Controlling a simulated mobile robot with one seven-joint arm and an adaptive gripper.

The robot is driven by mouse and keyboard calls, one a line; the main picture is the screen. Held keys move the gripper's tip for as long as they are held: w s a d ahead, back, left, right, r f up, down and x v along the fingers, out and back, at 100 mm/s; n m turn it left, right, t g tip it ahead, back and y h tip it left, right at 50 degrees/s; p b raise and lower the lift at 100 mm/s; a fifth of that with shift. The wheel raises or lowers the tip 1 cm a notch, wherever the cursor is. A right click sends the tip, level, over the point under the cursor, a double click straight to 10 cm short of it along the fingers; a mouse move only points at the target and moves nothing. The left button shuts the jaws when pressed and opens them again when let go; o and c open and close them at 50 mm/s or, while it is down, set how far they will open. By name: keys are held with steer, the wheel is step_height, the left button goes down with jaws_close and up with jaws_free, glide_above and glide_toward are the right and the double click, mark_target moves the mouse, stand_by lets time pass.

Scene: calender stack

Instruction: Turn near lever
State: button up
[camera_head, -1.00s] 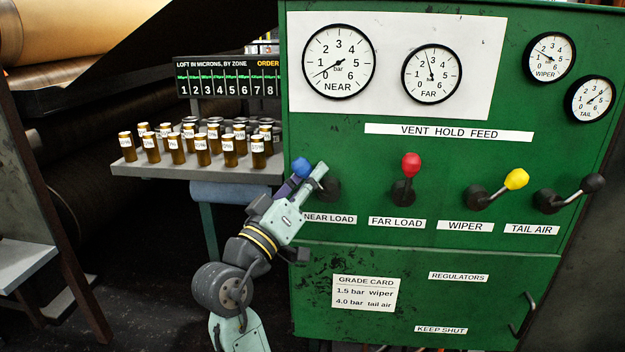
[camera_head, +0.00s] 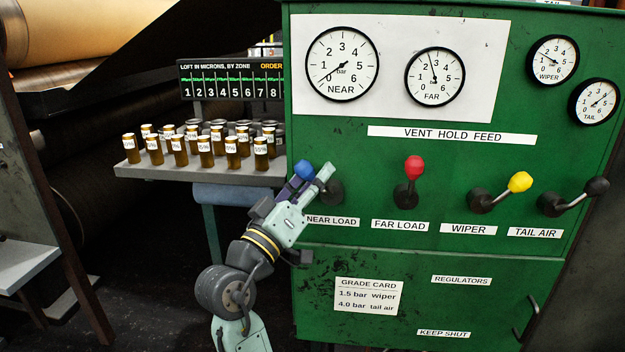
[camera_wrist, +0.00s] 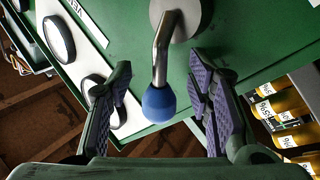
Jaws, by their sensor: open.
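The near lever has a blue knob (camera_head: 304,171) on a metal rod and sits above the NEAR LOAD label (camera_head: 332,221) on the green panel. In the wrist view the blue knob (camera_wrist: 158,103) hangs from its bent rod, between my open finger pads and apart from both. My gripper (camera_head: 312,178) is at the lever, its fingers on either side of the knob; it also shows in the wrist view (camera_wrist: 165,95). The lever's pivot is partly hidden behind my gripper in the head view. The NEAR gauge (camera_head: 342,65) needle points low, near 0.
The red (camera_head: 414,168), yellow (camera_head: 520,182) and black (camera_head: 597,186) levers stand to the right on the same panel (camera_head: 460,270). A shelf of several brown jars (camera_head: 205,150) is close on the left. Open floor lies below the shelf.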

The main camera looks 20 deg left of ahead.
steer(key=shift+s, duration=0.1)
steer(key=v, duration=1.1)
steer(key=shift+s+f, duration=0.25)
steer(key=shift+s, duration=0.1)
steer(key=shift+a+r, duration=0.1)
steer(key=shift+a, duration=0.05)
